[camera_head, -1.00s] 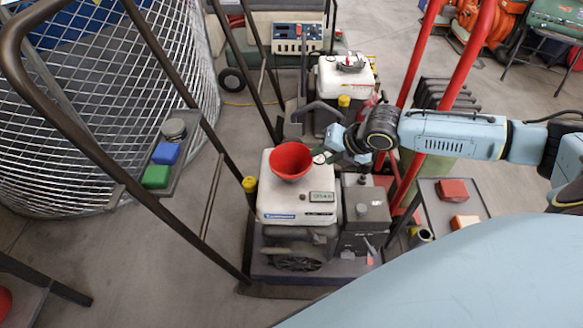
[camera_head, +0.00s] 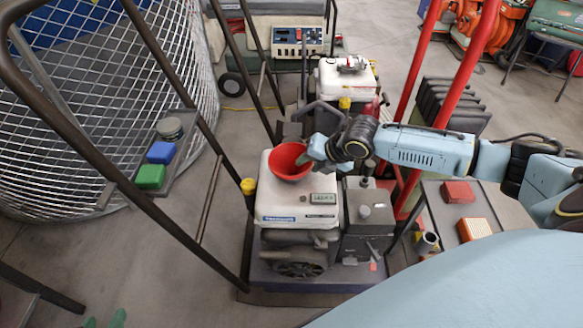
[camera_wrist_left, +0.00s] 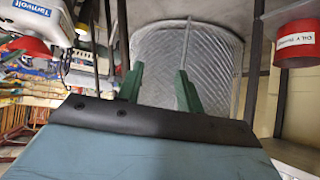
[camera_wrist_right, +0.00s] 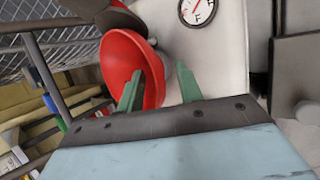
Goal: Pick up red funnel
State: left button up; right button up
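The red funnel (camera_head: 289,161) sits upright on top of a white machine (camera_head: 296,203) in the head view. My right gripper (camera_head: 308,159) is at the funnel's right rim. In the right wrist view the red funnel (camera_wrist_right: 121,62) fills the upper left. One finger of the right gripper (camera_wrist_right: 160,85) overlaps the funnel's inside and the other lies beyond its rim, so the gripper is open with the rim between its fingers. Contact cannot be told. My left gripper (camera_head: 104,320) shows only green fingertips at the bottom left; in the left wrist view (camera_wrist_left: 160,85) it is open and empty.
A dark metal handle frame (camera_head: 150,60) stands left of the machine. A wire mesh cage (camera_head: 70,120) is behind it. Red posts (camera_head: 465,75) rise on the right. A side tray (camera_head: 478,206) holds a red block (camera_head: 458,192). A grey box (camera_head: 368,208) adjoins the machine.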

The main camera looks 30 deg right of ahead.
pick_arm(q)
jog(key=shift+w+d+r+t+h, duration=0.15)
jog(key=shift+w+d+r+t, duration=0.1)
jog(key=shift+w+r+t, duration=0.25)
jog(key=shift+w+d+r+t+h, duration=0.15)
jog(key=shift+w+d+r+t, duration=0.1)
jog(key=shift+w+r+t, duration=0.25)
pick_arm(e)
jog(key=shift+w+a+f, duration=0.15)
jog(key=shift+w+f, duration=0.2)
jog(key=shift+f, duration=0.2)
pick_arm(q)
jog(key=shift+r, duration=0.1)
pick_arm(e)
grip_shut()
